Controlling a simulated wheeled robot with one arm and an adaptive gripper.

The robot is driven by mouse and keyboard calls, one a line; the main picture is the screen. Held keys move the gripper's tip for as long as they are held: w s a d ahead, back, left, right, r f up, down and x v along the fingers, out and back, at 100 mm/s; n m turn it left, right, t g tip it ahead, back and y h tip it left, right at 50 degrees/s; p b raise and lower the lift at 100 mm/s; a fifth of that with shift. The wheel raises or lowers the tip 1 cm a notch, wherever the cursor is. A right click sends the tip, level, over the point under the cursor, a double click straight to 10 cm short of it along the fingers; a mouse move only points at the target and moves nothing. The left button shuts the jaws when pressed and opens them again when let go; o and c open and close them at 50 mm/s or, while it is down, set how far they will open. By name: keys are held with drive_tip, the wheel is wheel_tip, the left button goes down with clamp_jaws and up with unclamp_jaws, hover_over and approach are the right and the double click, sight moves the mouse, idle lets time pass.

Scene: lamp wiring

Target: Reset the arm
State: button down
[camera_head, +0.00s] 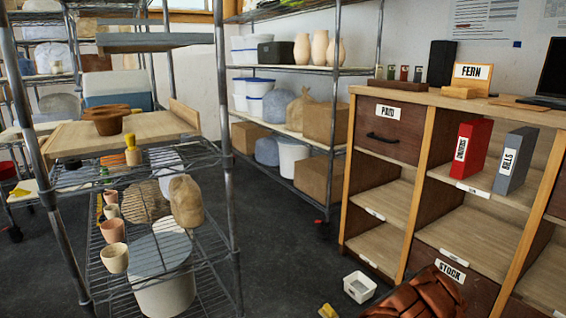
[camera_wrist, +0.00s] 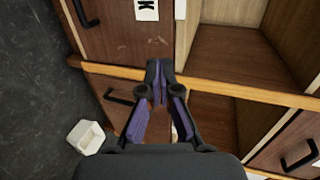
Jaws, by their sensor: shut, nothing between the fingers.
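My gripper (camera_wrist: 158,72) shows in the wrist view with its dark, purple-sided fingers together at the tips and nothing held. It is over the front of the wooden cabinet, with a drawer front (camera_wrist: 118,40) and open compartments behind it. The arm and gripper are not visible in the head view. No lamp or wiring can be made out in either view.
The wooden cabinet (camera_head: 432,134) stands at right, holding a red binder (camera_head: 470,149) and a grey binder (camera_head: 514,160). A small white bin (camera_head: 359,287) is on the floor; it also shows in the wrist view (camera_wrist: 86,137). A wire rack (camera_head: 229,150) stands at left. Dark floor lies between.

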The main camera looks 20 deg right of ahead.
drive_tip(key=w+a+r+n+t+y+p, duration=0.4)
drive_tip(key=w+a+r, duration=0.5)
drive_tip(key=w+a, duration=0.25)
drive_tip(key=w+a+r+n+t+y+p, duration=0.35)
drive_tip(key=w+a+r, duration=0.45)
drive_tip(key=w+a, duration=0.35)
drive_tip(key=w+a+r+n+y+p, duration=0.1)
drive_tip(key=a+r+n+y+p, duration=0.35)
drive_tip(key=a+r, duration=0.75)
drive_tip(key=w+a+r+n+y+p, duration=0.1)
drive_tip(key=a+r+n+y+p, duration=0.6)
drive_tip(key=a, duration=1)
drive_tip(key=s+a+r+n+g+p, duration=0.4)
drive_tip(key=s+a+r+n+p, duration=0.3)
drive_tip(key=s+a+r, duration=0.9)
drive_tip(key=s+d+r+n+g+h+p, duration=0.1)
drive_tip(key=s+r+n+g+p, duration=0.1)
drive_tip(key=s, duration=1)
drive_tip(key=s+d+r+n+g+h+p, duration=0.1)
drive_tip(key=s+p, duration=0.4)
drive_tip(key=s, duration=0.7)
drive_tip(key=s+d+r+n+g+h+p, duration=0.2)
drive_tip(key=s+r+n+g+p, duration=0.1)
drive_tip(key=s, duration=0.9)
drive_tip(key=shift+r+n+g+h+p, duration=0.25)
drive_tip(key=shift+n+g+h+p, duration=0.15)
drive_tip(key=shift+n+g, duration=0.6)
drive_tip(key=shift+d, duration=0.1)
